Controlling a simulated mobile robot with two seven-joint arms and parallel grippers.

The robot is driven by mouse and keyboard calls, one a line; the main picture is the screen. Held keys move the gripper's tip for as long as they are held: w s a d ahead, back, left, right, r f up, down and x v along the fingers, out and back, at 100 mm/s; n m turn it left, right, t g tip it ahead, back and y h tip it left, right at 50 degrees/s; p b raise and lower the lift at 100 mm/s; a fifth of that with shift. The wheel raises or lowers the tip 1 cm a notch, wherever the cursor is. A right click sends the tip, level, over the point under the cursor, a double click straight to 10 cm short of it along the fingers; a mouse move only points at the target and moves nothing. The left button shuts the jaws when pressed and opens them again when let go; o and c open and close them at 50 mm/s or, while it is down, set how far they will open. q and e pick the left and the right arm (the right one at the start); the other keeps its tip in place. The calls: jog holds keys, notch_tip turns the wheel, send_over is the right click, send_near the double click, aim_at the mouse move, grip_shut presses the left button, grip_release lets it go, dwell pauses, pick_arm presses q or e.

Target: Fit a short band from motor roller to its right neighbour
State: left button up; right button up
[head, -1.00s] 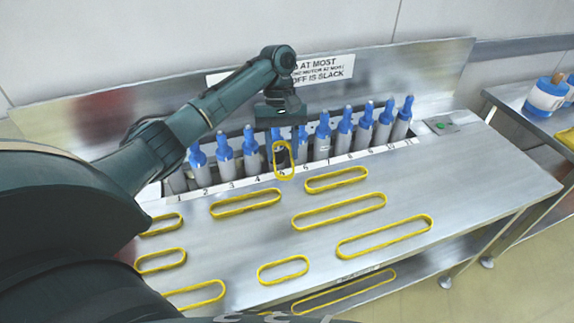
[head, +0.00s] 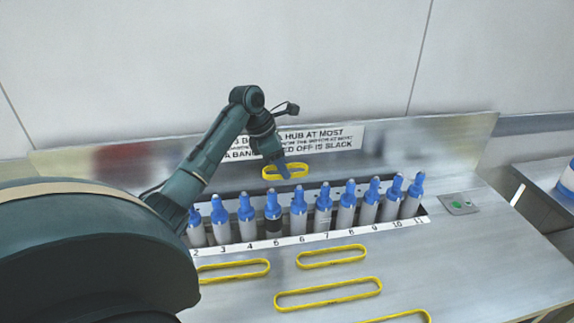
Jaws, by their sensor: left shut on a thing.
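My left gripper (head: 280,168) is shut on a short yellow band (head: 297,170). The band is held roughly level, above the row of rollers and in front of the back panel in the picture. The rollers are grey with blue tops. The one above number 5 has a dark lower body (head: 274,226) and looks like the motor roller. Its right neighbour (head: 299,225) stands above number 6. No band shows around these two. The held band appears apart from both hubs. My right gripper is out of view.
Loose yellow bands lie on the steel table in front: a medium one (head: 233,266), a shorter one (head: 331,253) and a long one (head: 328,288). A sign (head: 330,141) is on the back panel. A green-button plate (head: 458,204) sits right of the rollers.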

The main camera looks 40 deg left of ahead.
pick_arm(q)
notch_tip(320, 180, down, 9)
dwell(1.0)
jog(key=o, duration=1)
jog(key=shift+o, duration=0.2)
jog(key=shift+r, duration=0.1)
jog(key=v, duration=1.3)
jog(key=shift+b, duration=0.35)
